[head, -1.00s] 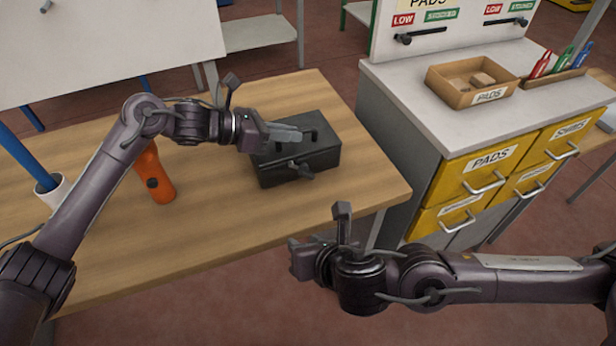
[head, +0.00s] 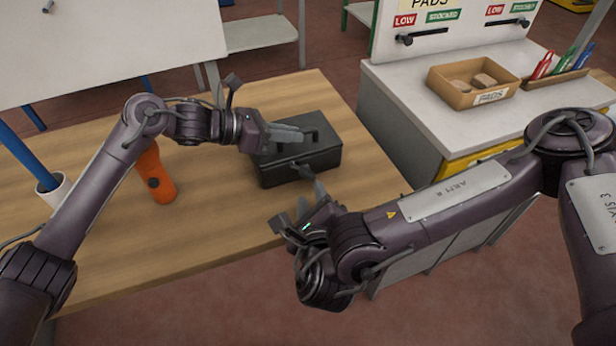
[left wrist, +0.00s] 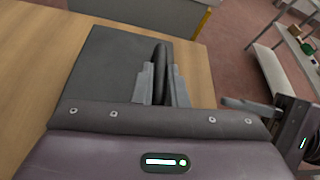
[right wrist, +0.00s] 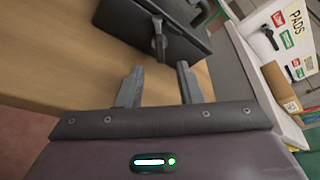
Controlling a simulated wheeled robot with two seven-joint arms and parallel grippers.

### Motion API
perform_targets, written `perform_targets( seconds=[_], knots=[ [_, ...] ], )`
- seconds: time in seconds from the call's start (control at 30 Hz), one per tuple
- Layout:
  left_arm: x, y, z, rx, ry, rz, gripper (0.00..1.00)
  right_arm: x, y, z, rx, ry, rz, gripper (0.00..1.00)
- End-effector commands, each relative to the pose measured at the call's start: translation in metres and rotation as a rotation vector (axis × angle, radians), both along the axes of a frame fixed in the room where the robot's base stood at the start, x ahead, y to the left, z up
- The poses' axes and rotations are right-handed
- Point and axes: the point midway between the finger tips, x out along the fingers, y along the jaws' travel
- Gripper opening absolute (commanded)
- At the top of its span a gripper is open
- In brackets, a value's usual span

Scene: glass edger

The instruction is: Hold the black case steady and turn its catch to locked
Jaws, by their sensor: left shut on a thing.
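The black case (head: 326,160) stands on the wooden table near its right edge. My left gripper (head: 300,135) is shut on the handle on top of the case; the dark handle (left wrist: 161,62) shows between its fingers in the left wrist view. The catch (right wrist: 158,42) is a small grey lever on the case's front face, seen in the right wrist view. My right gripper (right wrist: 160,72) is open and empty, its two fingers pointing at the catch with a gap before it.
An orange flashlight-like object (head: 154,172) lies on the table (head: 215,220) left of the case. A white cup (head: 52,190) stands at the far left. A grey-topped cabinet (head: 415,100) with a cardboard pads box (head: 440,84) is to the right.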

Motion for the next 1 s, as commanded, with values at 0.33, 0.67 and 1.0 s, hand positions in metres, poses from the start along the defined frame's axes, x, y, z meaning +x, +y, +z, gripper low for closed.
perform_targets(
  seconds=[0.33, 0.67, 1.0],
  knots=[
    [0.000, 0.000, 0.000, 0.000, 0.000, 0.000, 0.00, 0.058, 0.002, -0.016, 0.000, -0.001, -0.001, 0.33],
    [0.000, 0.000, 0.000, 0.000, 0.000, 0.001, 0.00, 0.069, 0.003, -0.020, 0.003, 0.002, 0.000, 0.33],
    [0.000, 0.000, 0.000, 0.000, 0.000, 0.001, 0.00, 0.069, 0.003, -0.019, 0.003, 0.002, 0.000, 0.04]
  ],
)
